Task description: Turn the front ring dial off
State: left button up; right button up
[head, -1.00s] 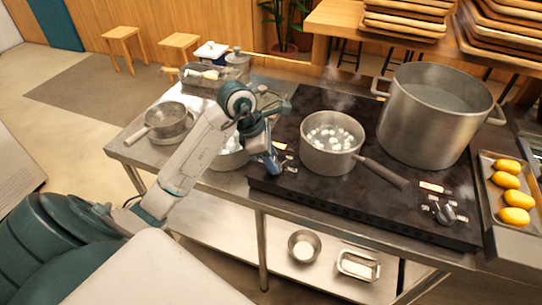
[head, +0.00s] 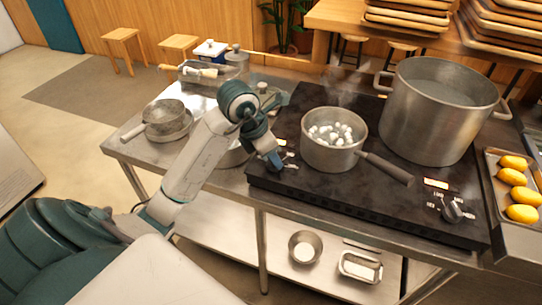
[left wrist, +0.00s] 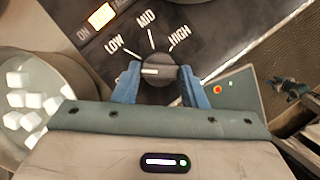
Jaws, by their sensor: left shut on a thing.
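My left gripper (head: 275,164) is at the left front corner of the black cooktop (head: 330,192). In the left wrist view its blue fingers (left wrist: 153,88) are shut on a dark round dial (left wrist: 153,66), one on each side. The dial's white mark lies roughly level in that view. LOW, MID and HIGH are printed around it, and an orange ON light (left wrist: 101,16) glows beside it. In the head view the gripper mostly hides this dial. A second dial (head: 453,211) sits at the cooktop's right front, with a lit orange light (head: 436,184) behind it.
A small pot (head: 331,155) of white cubes stands close right of the gripper, its handle (head: 388,169) pointing right. A tray of yellow fruit (head: 489,190) is at far right. A strainer (head: 165,118) is at left.

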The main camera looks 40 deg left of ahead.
pick_arm(q)
jog(key=shift+d+r+n+y+p, duration=0.15)
jog(key=shift+n+y+p, duration=0.25)
jog(key=shift+n, duration=0.4)
jog(key=shift+n+p, duration=0.3)
jog(key=shift+n, duration=0.1)
jog(key=shift+n+p, duration=0.35)
jog(key=shift+n, duration=0.05)
jog(key=shift+n+y, duration=0.4)
pick_arm(e)
jog(key=shift+s+d+r, duration=0.25)
jog(key=shift+s+r, duration=0.1)
jog(key=shift+r, duration=0.3)
jog(key=shift+s+d+r, duration=0.2)
jog(key=shift+s+r, duration=0.1)
jog(key=shift+r, duration=0.3)
pick_arm(q)
jog(key=shift+t+p, duration=0.3)
pick_arm(e)
jog(key=shift+w+a, duration=0.1)
jog(key=shift+a, duration=0.1)
pick_arm(q)
jog(key=o, duration=1)
pick_arm(e)
jog(key=shift+a, duration=0.25)
jog(key=shift+d, duration=0.1)
